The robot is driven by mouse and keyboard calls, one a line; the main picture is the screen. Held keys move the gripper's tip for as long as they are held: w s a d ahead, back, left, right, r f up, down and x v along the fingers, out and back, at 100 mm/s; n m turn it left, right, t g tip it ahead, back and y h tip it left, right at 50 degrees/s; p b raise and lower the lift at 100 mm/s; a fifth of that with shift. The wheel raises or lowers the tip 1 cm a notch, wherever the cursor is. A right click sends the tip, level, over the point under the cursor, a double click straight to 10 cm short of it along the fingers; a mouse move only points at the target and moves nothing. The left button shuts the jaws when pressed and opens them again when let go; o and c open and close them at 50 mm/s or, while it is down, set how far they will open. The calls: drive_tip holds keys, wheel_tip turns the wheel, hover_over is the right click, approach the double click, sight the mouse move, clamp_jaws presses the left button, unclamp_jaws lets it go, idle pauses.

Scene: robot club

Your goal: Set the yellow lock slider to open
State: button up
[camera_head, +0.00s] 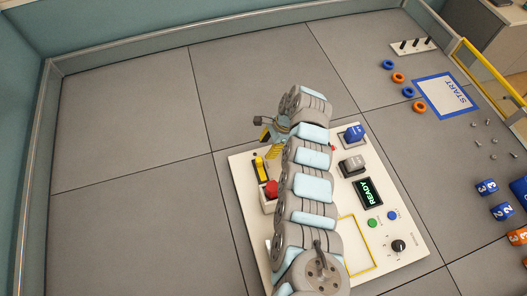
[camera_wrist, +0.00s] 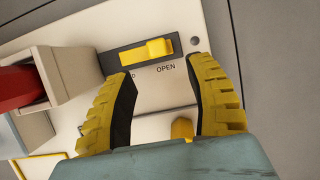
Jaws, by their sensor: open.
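The yellow lock slider (camera_wrist: 148,50) sits in a dark slot on the cream panel (camera_head: 248,215). A label at the left end is mostly hidden by a finger. The slider also shows in the head view (camera_head: 262,169), left of my arm. My gripper (camera_wrist: 162,72) has yellow ribbed fingers spread wide and holds nothing. The slider lies just beyond the fingertips; contact is not visible. In the head view the gripper (camera_head: 268,145) is partly hidden by my arm.
A red button (camera_wrist: 20,85) on a raised housing stands left of the slider. A yellow knob (camera_wrist: 182,128) shows between the fingers. A blue switch (camera_head: 353,133), a grey switch (camera_head: 352,165) and a READY display (camera_head: 370,192) are right of my arm. Floor left of the panel is clear.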

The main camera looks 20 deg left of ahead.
drive_tip(key=shift+v, duration=1.55)
